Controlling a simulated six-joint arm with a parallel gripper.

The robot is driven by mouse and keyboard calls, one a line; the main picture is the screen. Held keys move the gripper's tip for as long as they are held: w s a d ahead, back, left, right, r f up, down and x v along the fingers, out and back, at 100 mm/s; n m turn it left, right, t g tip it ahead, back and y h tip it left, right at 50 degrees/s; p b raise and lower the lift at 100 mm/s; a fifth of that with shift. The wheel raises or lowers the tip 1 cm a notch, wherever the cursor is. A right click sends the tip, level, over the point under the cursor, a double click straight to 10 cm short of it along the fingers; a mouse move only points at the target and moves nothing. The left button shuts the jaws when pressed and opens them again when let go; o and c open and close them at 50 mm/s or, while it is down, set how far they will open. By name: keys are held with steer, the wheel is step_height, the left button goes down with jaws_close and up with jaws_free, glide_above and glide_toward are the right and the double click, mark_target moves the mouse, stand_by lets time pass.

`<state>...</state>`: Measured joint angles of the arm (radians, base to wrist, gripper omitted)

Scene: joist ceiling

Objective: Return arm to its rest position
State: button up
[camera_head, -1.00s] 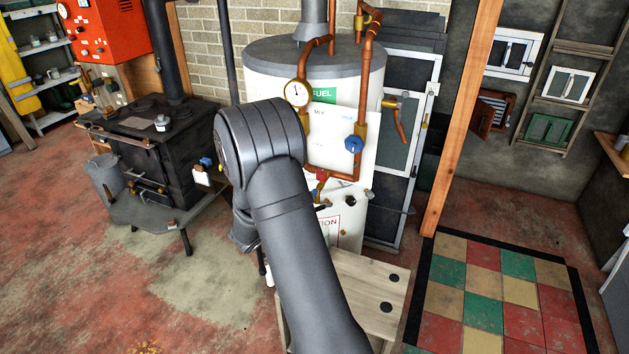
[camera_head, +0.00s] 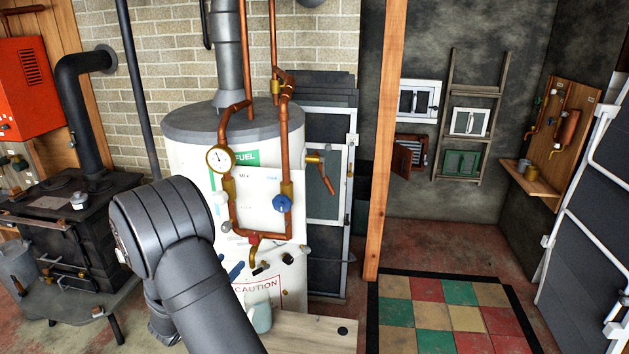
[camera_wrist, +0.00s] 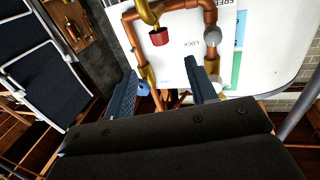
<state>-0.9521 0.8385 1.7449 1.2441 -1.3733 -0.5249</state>
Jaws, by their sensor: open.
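My gripper (camera_wrist: 160,68) shows in the wrist view with two dark blue-grey fingers spread apart, nothing between them. Beyond the fingers are the white tank panel, copper pipes (camera_wrist: 137,42) and a red-capped valve (camera_wrist: 160,37); I cannot tell the exact gap. In the head view my thick grey arm rises from the bottom and bends in front of the tank's lower left. It hides most of the gripper there.
A white fuel tank (camera_head: 186,165) with copper pipes, a gauge (camera_head: 219,159) and a blue valve handle (camera_head: 282,203) stands ahead. A black stove (camera_head: 95,240) is at left. A pale bench (camera_head: 315,332) holds a mug (camera_head: 261,318). A wooden post (camera_head: 384,150) stands right; the tiled floor (camera_head: 440,315) is clear.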

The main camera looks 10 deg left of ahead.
mark_target(256, 240)
steer(key=x, duration=1.5)
steer(key=shift+w, duration=0.2)
steer(key=shift+s+a, duration=0.1)
steer(key=v, duration=1.7)
steer(key=x, duration=1.7)
steer(key=shift+r+n+y, duration=0.1)
steer(key=shift+n+y, duration=0.5)
steer(key=shift+y, duration=0.3)
steer(key=shift+a+n+y, duration=0.2)
steer(key=shift+n+y, duration=0.95)
steer(key=shift+y, duration=0.65)
steer(key=shift+a+n+y, duration=0.2)
steer(key=shift+n+y, duration=0.95)
steer(key=shift+y, duration=0.65)
steer(key=shift+s+a+n+g+y, duration=0.15)
steer(key=shift+n+g+y, duration=0.55)
steer(key=shift+n+y, duration=0.4)
steer(key=shift+w+a+n+g+y, duration=0.15)
steer(key=shift+n+g+y, duration=0.6)
steer(key=shift+y, duration=0.7)
steer(key=shift+s+a+n+g+y, duration=0.15)
steer(key=shift+n+g+y, duration=0.5)
steer(key=shift+n+y, duration=0.45)
steer(key=shift+s+d+y, duration=0.35)
steer(key=shift+s+d, duration=0.15)
steer(key=shift+s, duration=0.15)
